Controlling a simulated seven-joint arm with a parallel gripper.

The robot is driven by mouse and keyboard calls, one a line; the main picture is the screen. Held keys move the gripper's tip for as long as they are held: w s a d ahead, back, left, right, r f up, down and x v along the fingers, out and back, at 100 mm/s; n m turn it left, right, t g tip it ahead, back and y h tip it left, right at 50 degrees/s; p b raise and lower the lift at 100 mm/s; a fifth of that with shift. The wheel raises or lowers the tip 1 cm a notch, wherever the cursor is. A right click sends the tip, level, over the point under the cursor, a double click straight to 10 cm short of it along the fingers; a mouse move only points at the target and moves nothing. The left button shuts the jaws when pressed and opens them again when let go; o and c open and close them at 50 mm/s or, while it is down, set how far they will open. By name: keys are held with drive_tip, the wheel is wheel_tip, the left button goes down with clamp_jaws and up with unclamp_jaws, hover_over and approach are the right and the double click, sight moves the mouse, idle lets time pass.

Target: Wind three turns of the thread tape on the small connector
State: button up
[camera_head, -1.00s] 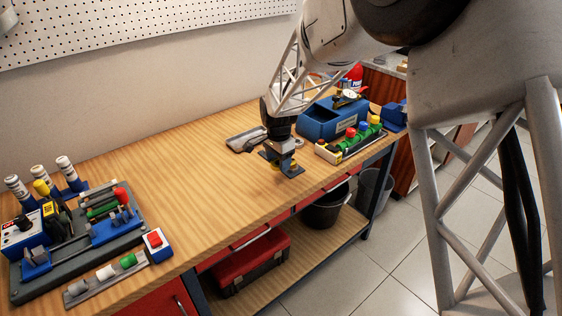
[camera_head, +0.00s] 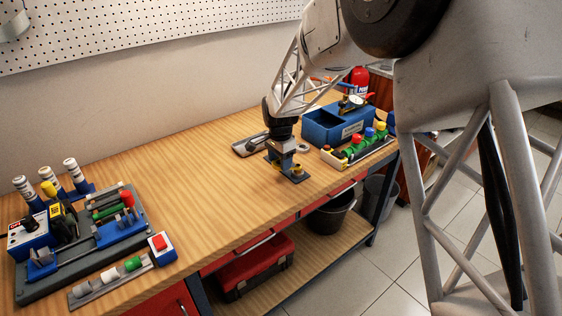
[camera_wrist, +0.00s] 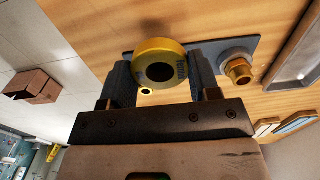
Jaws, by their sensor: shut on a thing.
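My gripper (camera_wrist: 161,90) is shut on a yellow tape roll (camera_wrist: 160,53), which sits upright between the two fingers with its dark centre hole facing the wrist camera. A brass threaded connector (camera_wrist: 239,70) stands on a blue-grey plate (camera_wrist: 243,46) just to the right of the fingers in the wrist view. In the head view my gripper (camera_head: 285,168) is low over the bench, right at the plate. Whether any tape lies on the connector cannot be told.
A blue bin (camera_head: 338,127) and a rack of coloured valves (camera_head: 357,148) stand right of my gripper. A grey tray (camera_head: 250,145) lies behind it. A tool board (camera_head: 82,245) and a red button box (camera_head: 161,249) are at the left. The middle bench is clear.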

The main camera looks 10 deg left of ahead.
drive_tip(key=shift+w, duration=0.1)
drive_tip(key=shift+w, duration=1.5)
drive_tip(key=shift+w+d, duration=0.35)
drive_tip(key=shift+w, duration=0.35)
drive_tip(key=shift+w+d, duration=0.35)
drive_tip(key=shift+w, duration=0.35)
drive_tip(key=shift+d, duration=0.1)
drive_tip(key=shift+w+d, duration=0.45)
drive_tip(key=shift+d, duration=0.2)
drive_tip(key=shift+w+d, duration=0.4)
drive_tip(key=shift+d, duration=0.25)
drive_tip(key=shift+d, duration=0.15)
drive_tip(key=shift+d, duration=1.45)
